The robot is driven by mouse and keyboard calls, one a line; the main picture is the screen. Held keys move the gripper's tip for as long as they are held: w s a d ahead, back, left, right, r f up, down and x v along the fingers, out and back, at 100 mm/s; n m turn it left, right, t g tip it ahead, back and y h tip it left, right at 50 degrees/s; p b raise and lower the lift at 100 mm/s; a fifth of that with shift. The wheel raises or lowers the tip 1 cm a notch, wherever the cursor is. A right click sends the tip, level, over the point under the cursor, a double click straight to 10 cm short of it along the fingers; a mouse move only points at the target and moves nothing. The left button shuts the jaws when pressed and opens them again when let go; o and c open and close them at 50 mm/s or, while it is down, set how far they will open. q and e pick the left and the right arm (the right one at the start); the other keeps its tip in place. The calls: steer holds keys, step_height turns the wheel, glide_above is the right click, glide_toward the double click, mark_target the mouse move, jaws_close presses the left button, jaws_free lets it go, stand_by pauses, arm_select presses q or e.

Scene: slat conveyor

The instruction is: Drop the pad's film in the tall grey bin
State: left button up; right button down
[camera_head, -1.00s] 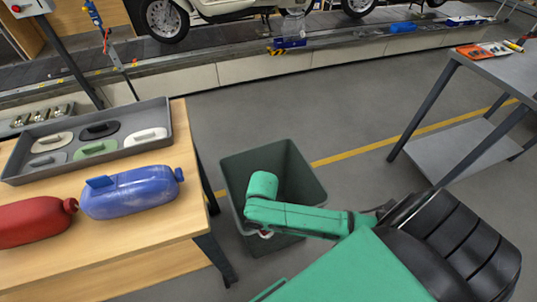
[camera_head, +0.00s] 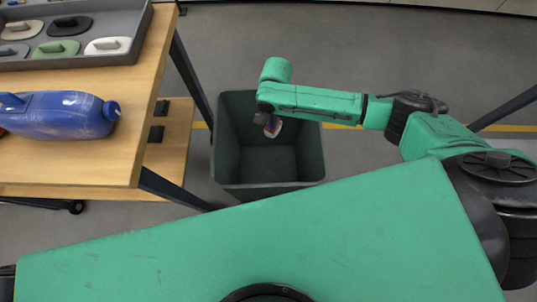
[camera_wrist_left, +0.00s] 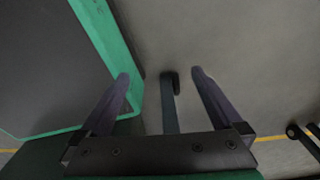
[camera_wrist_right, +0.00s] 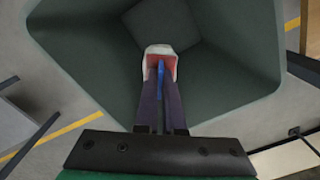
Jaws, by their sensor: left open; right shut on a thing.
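The tall grey bin (camera_head: 268,187) stands on the floor right of the wooden table, open at the top; it looks dark green-grey. My right gripper (camera_head: 264,118) points down over the bin's opening. It is shut on the film (camera_head: 273,128), a small white and red piece. In the right wrist view, the film (camera_wrist_right: 160,50) shows at the fingertips with a blue strip between the fingers, against the bin's inner walls (camera_wrist_right: 225,65). I cannot tell how deep the film hangs. My left gripper (camera_wrist_left: 161,76) is open and empty in its wrist view; it is out of the head view.
The wooden table (camera_head: 85,160) at left holds a grey tray (camera_head: 90,62) with several handled pads and a blue bottle (camera_head: 60,115). Its dark leg (camera_head: 172,188) stands close to the bin's left side. Open floor (camera_head: 340,50) lies behind the bin.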

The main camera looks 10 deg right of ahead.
steer(key=shift+f+b, duration=0.3)
steer(key=shift+f, duration=0.4)
steer(key=shift+r, duration=0.15)
steer(key=c, duration=0.9)
jaws_free()
steer(key=shift+c, duration=0.2)
arm_select(q)
steer(key=shift+w+d+f, duration=0.35)
steer(key=shift+d+f, duration=0.2)
steer(key=shift+f, duration=0.25)
steer(key=r+p, duration=0.2)
steer(key=p, duration=0.1)
steer(key=shift+a+r, duration=0.2)
steer(key=shift+r, duration=0.2)
arm_select(e)
step_height(320, 180, up, 14)
steer(key=shift+r, duration=0.25)
